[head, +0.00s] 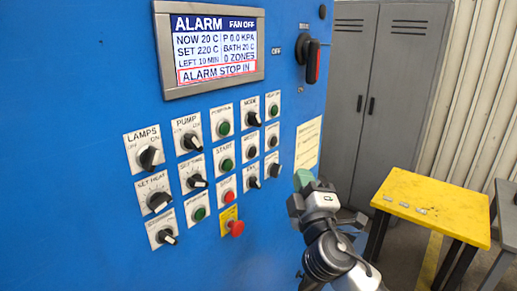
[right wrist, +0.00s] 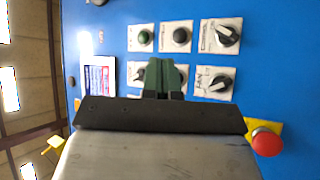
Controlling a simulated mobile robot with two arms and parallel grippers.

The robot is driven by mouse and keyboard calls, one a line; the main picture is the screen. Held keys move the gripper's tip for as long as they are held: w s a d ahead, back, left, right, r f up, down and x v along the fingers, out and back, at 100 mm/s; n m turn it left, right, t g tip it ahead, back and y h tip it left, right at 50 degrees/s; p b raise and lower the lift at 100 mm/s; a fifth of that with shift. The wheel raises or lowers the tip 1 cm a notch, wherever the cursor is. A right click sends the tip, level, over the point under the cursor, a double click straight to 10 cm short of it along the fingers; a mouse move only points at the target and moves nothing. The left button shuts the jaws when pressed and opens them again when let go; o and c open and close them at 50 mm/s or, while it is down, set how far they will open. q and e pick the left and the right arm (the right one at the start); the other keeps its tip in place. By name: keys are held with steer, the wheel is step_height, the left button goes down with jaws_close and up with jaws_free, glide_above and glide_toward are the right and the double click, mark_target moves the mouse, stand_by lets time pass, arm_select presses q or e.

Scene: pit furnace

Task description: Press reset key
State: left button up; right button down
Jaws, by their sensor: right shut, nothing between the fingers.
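The blue control panel (head: 90,60) fills the left of the head view. My right gripper (head: 304,180), with green fingertips (right wrist: 165,77), is shut and empty in front of the panel's right edge, apparently apart from the buttons. My left gripper is out of view.
The screen (head: 215,45) reads ALARM and ALARM STOP IN. A red mushroom button (head: 236,228) sticks out low on the panel. Knobs and green buttons surround the black ones. A yellow table (head: 430,205) and grey lockers (head: 385,90) stand to the right.

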mark_target(253, 152)
steer(key=shift+s+a+r+n+t+y, duration=0.15)
steer(key=shift+s+r, duration=0.1)
steer(key=shift+r, duration=0.3)
steer(key=shift+s+r+n+t+y, duration=0.15)
steer(key=shift+s+r, duration=0.1)
steer(key=shift+r, duration=0.3)
steer(key=shift+a, duration=0.1)
steer(key=w+a+b, duration=0.2)
steer(key=w+a, duration=0.3)
steer(key=a, duration=0.2)
steer(key=shift+w+f, duration=0.1)
steer(key=shift+w, duration=0.05)
stand_by(1.5)
steer(key=shift+w+a+b, duration=0.2)
steer(key=shift+a+b, duration=0.15)
steer(key=shift+b, duration=0.2)
